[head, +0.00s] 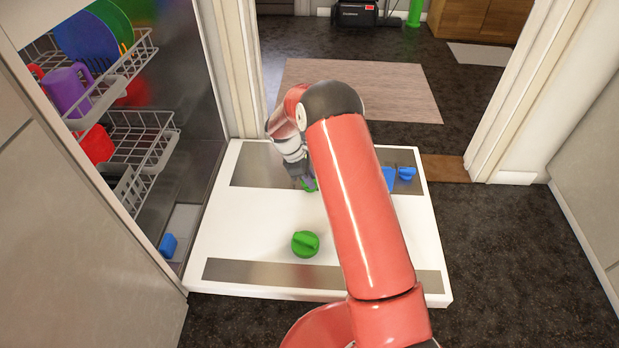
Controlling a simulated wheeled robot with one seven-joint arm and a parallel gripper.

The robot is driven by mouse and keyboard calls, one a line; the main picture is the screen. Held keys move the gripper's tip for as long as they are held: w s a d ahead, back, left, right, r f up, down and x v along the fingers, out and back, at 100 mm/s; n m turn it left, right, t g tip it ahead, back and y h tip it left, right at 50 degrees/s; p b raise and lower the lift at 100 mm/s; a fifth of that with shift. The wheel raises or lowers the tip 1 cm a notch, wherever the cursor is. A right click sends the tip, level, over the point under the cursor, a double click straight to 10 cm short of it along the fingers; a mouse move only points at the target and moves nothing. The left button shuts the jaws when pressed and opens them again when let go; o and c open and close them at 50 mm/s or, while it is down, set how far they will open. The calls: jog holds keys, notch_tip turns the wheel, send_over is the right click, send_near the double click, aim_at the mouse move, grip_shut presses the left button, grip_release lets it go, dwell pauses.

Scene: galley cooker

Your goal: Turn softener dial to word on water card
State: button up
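A white panel (255,215) with grey metal strips lies low in front of the racks. A round green dial-like knob (305,244) with a raised grip sits on its near part. My gripper (306,180) is over the far part of the panel, pointing down. A small green and purple piece (309,185) shows right at its fingertips. I cannot tell whether the fingers hold it or are open. Blue pieces (406,174) show at the panel's far right, partly behind my red arm. No word or water card can be made out. Which piece is the softener dial is unclear.
Wire racks (140,135) at left hold a purple mug (68,90), plates (88,38) and red items. A small blue piece (168,245) lies low beside the panel. A doorway opens behind, with a mat (360,88). Dark floor at right is clear.

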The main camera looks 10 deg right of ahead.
grip_shut()
jog(key=shift+m, duration=0.3)
jog(key=m+g, duration=0.1)
jog(key=m, duration=0.1)
jog(key=m+g+y+p, duration=0.1)
jog(key=m, duration=0.2)
jog(key=shift+w, duration=0.1)
jog(key=m+y, duration=0.1)
jog(key=m, duration=0.2)
jog(key=m+g+y, duration=0.1)
jog(key=m, duration=0.2)
jog(key=shift+d+m+p, duration=0.1)
jog(key=shift+m+p, duration=0.3)
jog(key=m+y, duration=0.1)
jog(key=m, duration=0.2)
jog(key=m+y, duration=0.1)
jog(key=m, duration=0.2)
jog(key=shift+d+r+y, duration=0.1)
jog(key=shift+y, duration=0.3)
jog(key=m, duration=0.2)
jog(key=m+t+y+p, duration=0.1)
jog(key=m, duration=0.2)
jog(key=shift+m+y, duration=0.3)
jog(key=o, duration=0.8)
grip_release()
jog(key=shift+c, duration=0.2)
